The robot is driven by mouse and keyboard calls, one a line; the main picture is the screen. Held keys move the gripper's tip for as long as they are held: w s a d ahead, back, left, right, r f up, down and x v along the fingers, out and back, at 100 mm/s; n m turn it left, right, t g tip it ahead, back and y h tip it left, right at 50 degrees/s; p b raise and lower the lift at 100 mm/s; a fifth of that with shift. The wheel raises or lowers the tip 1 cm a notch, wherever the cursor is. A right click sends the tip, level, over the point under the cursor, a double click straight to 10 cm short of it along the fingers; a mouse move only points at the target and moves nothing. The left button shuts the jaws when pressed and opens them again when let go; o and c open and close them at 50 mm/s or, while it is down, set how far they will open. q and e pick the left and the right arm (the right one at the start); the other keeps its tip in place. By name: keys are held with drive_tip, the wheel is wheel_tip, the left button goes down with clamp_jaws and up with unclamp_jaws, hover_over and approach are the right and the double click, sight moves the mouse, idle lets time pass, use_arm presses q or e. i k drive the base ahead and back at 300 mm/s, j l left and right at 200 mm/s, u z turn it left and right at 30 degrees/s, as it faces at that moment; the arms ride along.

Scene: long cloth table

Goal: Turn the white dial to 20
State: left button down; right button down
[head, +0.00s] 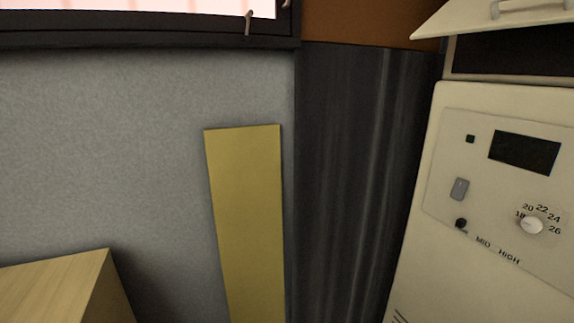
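The white dial (532,225) is a round knob on the front panel of a cream-coloured appliance (428,190) at the right of the head view. Printed numbers 18, 20, 22, 24 and 26 run around it from its left side over the top to its right. Its pointer is too small to read clearly, so I cannot tell which number it is set to. Neither of my grippers is in the head view.
The panel also has a dark display (525,152), a grey switch (459,189) and a small black knob (461,223). An open flap (485,22) juts out above the appliance. A yellow board (245,220) leans at the wall; a wooden box (60,290) stands lower left.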

sight(531, 224)
drive_tip(key=z, duration=1.3)
